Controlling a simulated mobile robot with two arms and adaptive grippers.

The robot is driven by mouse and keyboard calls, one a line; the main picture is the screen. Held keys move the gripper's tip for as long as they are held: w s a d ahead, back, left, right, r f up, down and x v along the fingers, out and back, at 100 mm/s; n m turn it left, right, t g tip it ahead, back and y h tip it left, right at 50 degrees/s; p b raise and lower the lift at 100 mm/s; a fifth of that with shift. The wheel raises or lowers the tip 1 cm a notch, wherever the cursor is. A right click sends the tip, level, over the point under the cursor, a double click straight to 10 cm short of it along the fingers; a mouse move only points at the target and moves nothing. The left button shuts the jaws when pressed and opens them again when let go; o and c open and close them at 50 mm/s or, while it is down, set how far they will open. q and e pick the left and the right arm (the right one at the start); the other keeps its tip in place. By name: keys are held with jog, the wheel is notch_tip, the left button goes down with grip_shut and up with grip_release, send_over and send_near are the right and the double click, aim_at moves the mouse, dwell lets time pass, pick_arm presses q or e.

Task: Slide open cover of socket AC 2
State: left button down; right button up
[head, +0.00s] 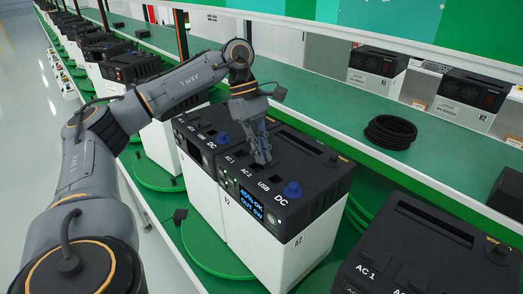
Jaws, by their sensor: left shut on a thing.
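The black-topped power station (310,200) with a white body stands in the middle of the line. Its top has labels AC 1, AC 2, USB and DC, and a blue knob (292,189). A lit display (251,202) is on its front edge. My left gripper (263,160) reaches down onto the top beside the AC 2 label (247,173). Its fingers are shut on the cover of socket AC 2, which they mostly hide. I cannot tell how far the cover is open. My right gripper is not in view.
A similar unit (198,125) stands close on the left, and another (420,250) at the lower right. Green turntables (215,255) lie beneath. A black cable coil (390,131) and more units (377,63) are on the green bench behind.

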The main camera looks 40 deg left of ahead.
aim_at(275, 160)
pick_arm(q)
jog(key=shift+w+d, duration=0.1)
jog(key=shift+w, duration=1.3)
jog(key=shift+s+r, duration=0.15)
jog(key=c, duration=1.5)
grip_release()
jog(key=shift+w, duration=0.25)
jog(key=shift+v, duration=5.85)
